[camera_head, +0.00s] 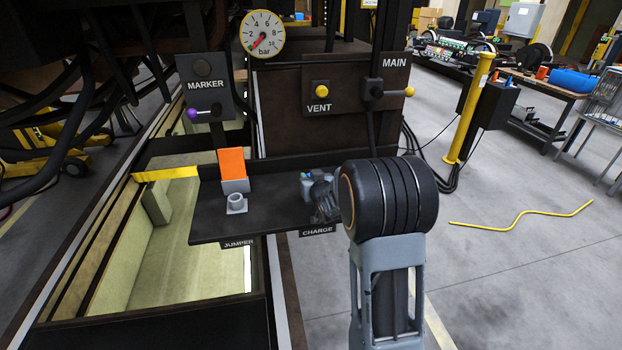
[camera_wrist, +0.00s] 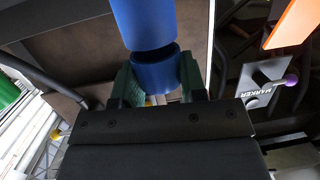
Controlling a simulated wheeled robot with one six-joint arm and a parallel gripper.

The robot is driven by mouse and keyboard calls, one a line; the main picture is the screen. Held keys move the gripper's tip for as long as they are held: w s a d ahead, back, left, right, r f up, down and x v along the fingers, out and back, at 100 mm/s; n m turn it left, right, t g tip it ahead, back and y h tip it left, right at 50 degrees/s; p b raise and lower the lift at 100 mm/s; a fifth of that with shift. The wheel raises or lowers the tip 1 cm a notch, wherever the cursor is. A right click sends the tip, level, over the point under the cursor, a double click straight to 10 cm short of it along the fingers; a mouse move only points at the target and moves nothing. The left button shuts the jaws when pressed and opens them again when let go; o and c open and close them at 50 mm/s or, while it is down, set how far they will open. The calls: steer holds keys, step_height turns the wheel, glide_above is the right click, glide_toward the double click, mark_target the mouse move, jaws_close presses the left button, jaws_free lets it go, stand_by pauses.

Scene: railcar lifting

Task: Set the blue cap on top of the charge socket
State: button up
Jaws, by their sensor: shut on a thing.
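My gripper (camera_wrist: 158,80) is shut on the blue cap (camera_wrist: 156,72), which sits between its green fingers in the wrist view. A wider blue cylinder (camera_wrist: 146,22) shows just beyond the held piece, with a dark line between them; I cannot tell whether it is part of the cap. In the head view my gripper (camera_head: 322,192) is over the right end of the dark shelf, above the CHARGE label (camera_head: 318,231). My gripper and wrist hide most of that spot, so the charge socket cannot be made out. Only small blue and green bits show at the fingertips.
A grey jumper socket (camera_head: 236,202) with an orange flap (camera_head: 231,162) stands left on the dark shelf (camera_head: 205,222). Behind are the MARKER panel (camera_head: 207,99), the VENT knob (camera_head: 321,90), the MAIN valve (camera_head: 384,90) and a gauge (camera_head: 262,33). An open pit lies to the left.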

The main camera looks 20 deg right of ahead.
steer(key=shift+s+f+b, duration=0.15)
steer(key=shift+f+b, duration=0.35)
steer(key=shift+b, duration=0.25)
steer(key=shift+s+f, duration=0.15)
steer(key=shift+f, duration=0.1)
steer(key=o, duration=0.9)
steer(key=shift+f, duration=0.1)
steer(key=shift+r+p, duration=0.35)
steer(key=shift+r, duration=0.05)
steer(key=s+a+r+g, duration=0.1)
steer(key=s+a+g, duration=0.2)
steer(key=s, duration=0.7)
steer(key=s+a+r+g+y+b, duration=0.1)
steer(key=s+a+g, duration=0.3)
steer(key=s, duration=0.5)
steer(key=s+a+n+g, duration=0.1)
steer(key=s+a+g, duration=0.3)
steer(key=s, duration=0.6)
steer(key=shift+s+a+r+y+b, duration=0.3)
steer(key=shift+a+r, duration=0.1)
steer(key=shift+a, duration=0.25)
